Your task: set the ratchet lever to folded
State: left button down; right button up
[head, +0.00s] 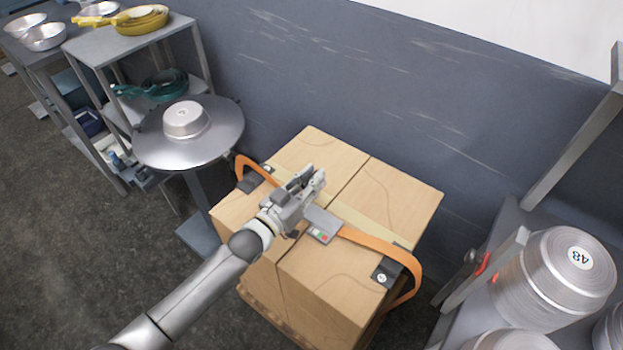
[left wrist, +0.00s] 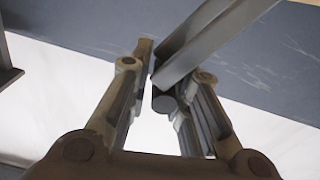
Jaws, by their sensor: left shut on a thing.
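The ratchet (head: 322,226) is a grey buckle with small red and green marks, lying on an orange strap (head: 365,240) across the top of a carton stack (head: 335,280). My left gripper (head: 314,182) is above and beside the ratchet and hides much of its lever in the head view. In the left wrist view, the left gripper (left wrist: 165,70) is shut on a grey metal bar with a round crosspiece, the ratchet lever (left wrist: 205,45). The lever stands off the buckle; its exact angle is hard to tell. My right gripper is not in view.
A round stand (head: 225,140) with a metal pan (head: 186,120) is left of the cartons. Shelves (head: 125,45) with coiled straps stand behind it. Stacked pans (head: 560,280) sit at the right on a grey frame. A grey wall (head: 400,90) is close behind the cartons.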

pick_arm(q)
jog(key=shift+s+d+f, duration=0.1)
jog(key=shift+f, duration=0.05)
jog(key=d+f+m, duration=0.1)
jog(key=m, duration=0.1)
jog(key=s+d+f+m+b, duration=0.1)
jog(key=s+d+f+m, duration=0.1)
jog(key=m, duration=0.1)
jog(key=shift+s+d+f+m, duration=0.1)
jog(key=shift+s+d+m, duration=0.15)
jog(key=shift+d+m, duration=0.1)
jog(key=shift+s+d+f+b, duration=0.35)
jog(key=shift+f+b, duration=0.1)
jog(key=shift+f, duration=0.15)
dwell(0.3)
jog(key=c, duration=1.5)
grip_release()
jog(key=shift+o, duration=0.4)
jog(key=shift+r, duration=0.1)
jog(key=v, duration=1.2)
